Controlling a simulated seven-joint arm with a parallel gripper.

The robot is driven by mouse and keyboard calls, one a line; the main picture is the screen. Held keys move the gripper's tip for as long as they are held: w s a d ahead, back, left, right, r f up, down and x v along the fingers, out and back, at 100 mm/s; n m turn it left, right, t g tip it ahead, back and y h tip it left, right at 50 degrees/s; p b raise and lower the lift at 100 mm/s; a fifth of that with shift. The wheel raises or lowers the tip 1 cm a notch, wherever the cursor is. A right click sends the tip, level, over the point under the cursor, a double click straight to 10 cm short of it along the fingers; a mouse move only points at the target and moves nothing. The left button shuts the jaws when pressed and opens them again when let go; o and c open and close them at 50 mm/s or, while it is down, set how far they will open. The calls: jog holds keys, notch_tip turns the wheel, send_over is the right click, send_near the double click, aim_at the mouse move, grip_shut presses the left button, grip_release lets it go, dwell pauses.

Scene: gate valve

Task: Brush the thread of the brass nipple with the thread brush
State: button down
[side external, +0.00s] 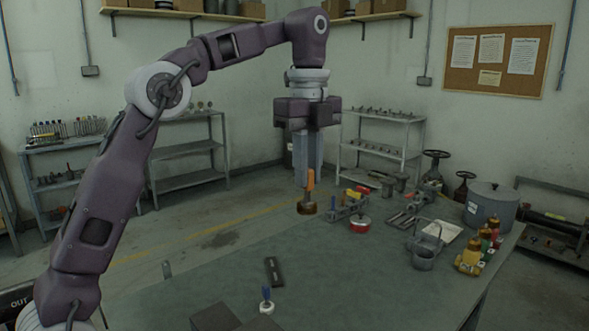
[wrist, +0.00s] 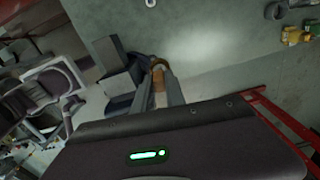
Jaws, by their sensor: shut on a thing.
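My gripper (side external: 308,182) is shut on the thread brush, which has an orange handle (side external: 310,180) and a round brown head (side external: 307,208). The brush hangs upright, head down, above the far part of the green bench, apart from other things as far as I can tell. In the wrist view the brush (wrist: 158,66) shows between the fingers of my gripper (wrist: 158,88). I cannot pick out the brass nipple for certain in either view, and its thread does not show clearly.
A black bar (side external: 273,271) lies nearer.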

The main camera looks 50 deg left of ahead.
jog(key=s+d, duration=2)
jog(key=s, duration=0.2)
notch_tip(320, 180, down, 11)
jog(key=shift+d+r, duration=0.15)
jog(key=shift+r, duration=0.05)
jog(key=shift+w, duration=0.5)
